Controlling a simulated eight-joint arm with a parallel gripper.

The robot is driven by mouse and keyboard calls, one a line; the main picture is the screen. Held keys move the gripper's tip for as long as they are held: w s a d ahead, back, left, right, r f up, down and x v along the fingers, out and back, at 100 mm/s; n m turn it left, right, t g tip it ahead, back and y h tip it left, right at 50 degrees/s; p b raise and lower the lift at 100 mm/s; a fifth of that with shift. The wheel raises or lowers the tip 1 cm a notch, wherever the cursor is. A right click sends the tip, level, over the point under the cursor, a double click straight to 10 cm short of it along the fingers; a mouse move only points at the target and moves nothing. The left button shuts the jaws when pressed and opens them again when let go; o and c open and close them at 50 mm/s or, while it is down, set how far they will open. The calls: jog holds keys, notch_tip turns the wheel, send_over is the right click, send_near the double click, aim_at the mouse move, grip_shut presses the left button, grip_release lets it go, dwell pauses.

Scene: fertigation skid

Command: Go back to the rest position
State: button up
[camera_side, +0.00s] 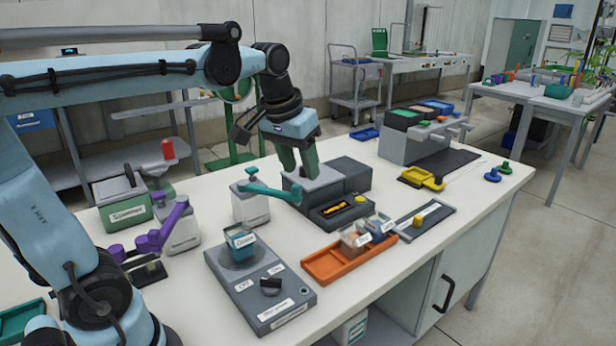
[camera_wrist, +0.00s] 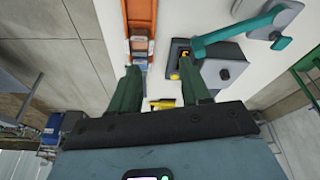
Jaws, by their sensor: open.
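My gripper (camera_side: 298,162) has green fingers and points down over the middle of the bench, at the grey block unit (camera_side: 345,173). In the side view I cannot tell whether the fingertips touch that unit. In the wrist view my gripper (camera_wrist: 160,82) has its two fingers spread wide apart. Nothing is held between them. The white bench top (camera_wrist: 172,22) shows beyond the fingers, with the grey unit beside the right finger.
Close by are a teal-armed dispenser (camera_side: 251,205), an orange tray (camera_side: 326,266) with small containers, and a stirrer plate (camera_side: 262,290) carrying a teal-labelled cup (camera_side: 240,243). A purple-armed dispenser (camera_side: 183,232) stands at left. A grey rack (camera_side: 400,146) stands behind right.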

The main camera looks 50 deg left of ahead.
jog(key=s+d+f+m+t, duration=0.3)
jog(key=s+d+f, duration=0.3)
jog(key=s+f, duration=0.1)
jog(key=shift+f+t+h, duration=0.3)
jog(key=shift+f, duration=0.55)
jog(key=shift+s, duration=0.1)
